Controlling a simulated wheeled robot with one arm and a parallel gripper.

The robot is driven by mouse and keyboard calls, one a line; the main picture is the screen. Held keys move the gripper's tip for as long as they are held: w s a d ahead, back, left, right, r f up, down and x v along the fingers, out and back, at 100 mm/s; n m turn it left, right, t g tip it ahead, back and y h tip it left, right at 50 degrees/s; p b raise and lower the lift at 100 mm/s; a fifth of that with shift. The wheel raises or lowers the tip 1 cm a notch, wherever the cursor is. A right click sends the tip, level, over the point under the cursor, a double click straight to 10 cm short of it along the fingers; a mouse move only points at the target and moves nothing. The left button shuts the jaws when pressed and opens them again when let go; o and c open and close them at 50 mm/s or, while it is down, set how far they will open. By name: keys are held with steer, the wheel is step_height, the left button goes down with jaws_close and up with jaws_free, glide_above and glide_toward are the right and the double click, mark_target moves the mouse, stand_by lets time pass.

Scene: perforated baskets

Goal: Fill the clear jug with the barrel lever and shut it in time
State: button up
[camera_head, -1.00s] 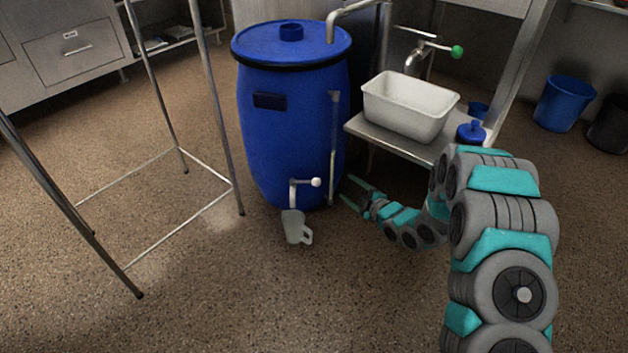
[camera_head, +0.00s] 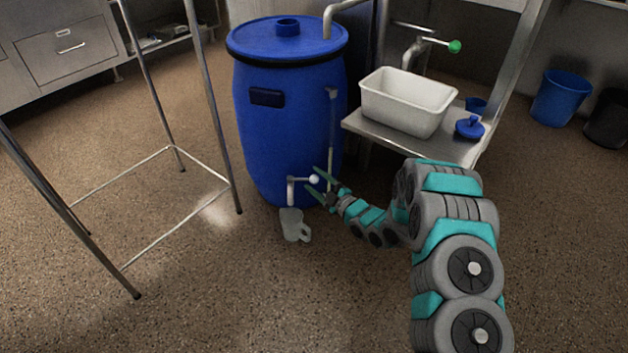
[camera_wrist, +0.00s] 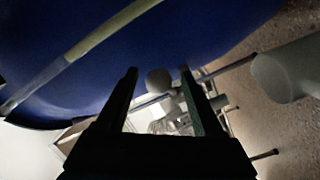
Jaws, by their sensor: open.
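The blue barrel (camera_head: 285,120) stands upright at the middle of the head view. Its tap has a lever ending in a white ball (camera_head: 314,179), low on the barrel's front. The clear jug (camera_head: 292,225) is below the tap spout, its handle to the right. My gripper (camera_head: 312,180) is open, its fingers pointing left around or very near the ball. In the wrist view the lever ball (camera_wrist: 158,80) shows between the two fingers (camera_wrist: 158,74); I cannot tell if they touch it. A pale cylindrical shape, perhaps the jug (camera_wrist: 288,72), is at the right. Its fill level cannot be made out.
A metal frame stand (camera_head: 215,110) is left of the barrel. A thin upright pipe (camera_head: 331,135) runs beside the barrel. Floor in front is clear.

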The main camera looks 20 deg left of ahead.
steer(key=shift+w+a, duration=0.3)
steer(key=shift+a, duration=0.1)
jaws_close()
stand_by(0.4)
stand_by(0.9)
